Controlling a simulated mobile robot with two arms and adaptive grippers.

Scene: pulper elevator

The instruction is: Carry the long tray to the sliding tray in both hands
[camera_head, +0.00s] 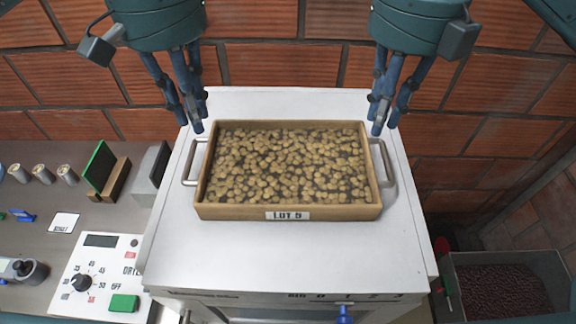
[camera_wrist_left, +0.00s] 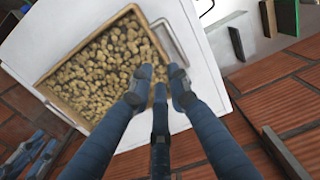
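The long wooden tray (camera_head: 290,212), full of tan beans, lies on the white machine top (camera_head: 285,258). Its front label looks like "LOT 9". It has a metal handle at its left end (camera_head: 190,162) and another at its right end (camera_head: 384,162). My left gripper (camera_head: 192,117) is open and empty, above the tray's far left corner. In the left wrist view its fingers (camera_wrist_left: 160,90) are spread, with the tray (camera_wrist_left: 92,40) and a handle (camera_wrist_left: 170,42) beyond. My right gripper (camera_head: 383,117) is open and empty above the far right corner. I cannot identify the sliding tray.
A brick wall (camera_head: 270,65) stands close behind the machine. At left, a grey counter holds a control box (camera_head: 100,275), a green board (camera_head: 99,166) and small cups. At right, a grey bin (camera_head: 500,258) of dark beans stands lower down. The machine top around the tray is clear.

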